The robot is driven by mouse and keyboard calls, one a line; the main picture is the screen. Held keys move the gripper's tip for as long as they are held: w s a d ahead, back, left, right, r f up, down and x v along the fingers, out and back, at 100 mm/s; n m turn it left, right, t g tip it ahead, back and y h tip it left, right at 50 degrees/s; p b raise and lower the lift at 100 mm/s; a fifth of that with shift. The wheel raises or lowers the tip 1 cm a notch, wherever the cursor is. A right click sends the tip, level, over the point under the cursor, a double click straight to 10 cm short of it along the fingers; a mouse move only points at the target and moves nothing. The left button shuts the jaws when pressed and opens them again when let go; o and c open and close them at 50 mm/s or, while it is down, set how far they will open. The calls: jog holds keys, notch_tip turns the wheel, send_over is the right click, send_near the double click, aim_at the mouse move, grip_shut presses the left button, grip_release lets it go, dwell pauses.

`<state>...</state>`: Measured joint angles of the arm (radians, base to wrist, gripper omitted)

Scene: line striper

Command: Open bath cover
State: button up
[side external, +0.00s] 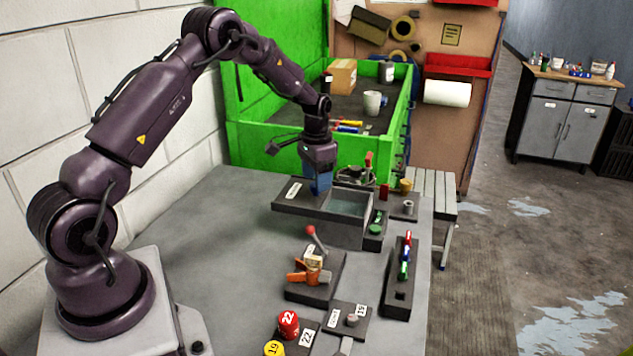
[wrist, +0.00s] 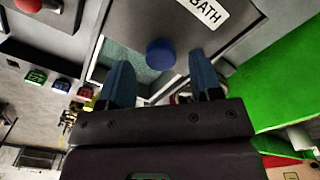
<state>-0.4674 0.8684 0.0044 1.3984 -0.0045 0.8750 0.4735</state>
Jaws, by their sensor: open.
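The bath (side external: 350,203) is a dark grey box on the bench with a square opening showing a grey-green surface inside. Its flat grey cover (side external: 290,193) lies to the left of that opening, leaving it uncovered. In the wrist view the cover (wrist: 238,32) carries a white BATH label (wrist: 205,10) and a round blue knob (wrist: 160,52) near its edge. My gripper (side external: 319,188) is over the cover, pointing down beside the opening. In the wrist view my gripper's blue fingers (wrist: 161,68) are apart and empty, with the knob seen between them; their height relative to it is unclear.
A green-capped block (side external: 375,229) and a grey knob block (side external: 408,207) stand right of the bath. A red-ball lever fixture (side external: 312,240) and a rack of coloured pieces (side external: 404,265) are in front. A green-walled bin (side external: 270,137) stands behind. The bench's left side is clear.

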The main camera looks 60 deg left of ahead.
aim_at(312, 198)
notch_tip(312, 198, up, 11)
dwell(0.3)
dwell(0.4)
jog(key=s+d+r+t, duration=0.2)
jog(key=s+d+r, duration=0.4)
jog(key=s+d, duration=0.5)
jog(key=s+d+r+t, duration=0.3)
jog(key=s+d+r, duration=0.3)
jog(key=s+d, duration=0.5)
jog(key=shift+s+d+t, duration=0.2)
jog(key=shift+s+t, duration=0.1)
jog(key=shift+s, duration=0.95)
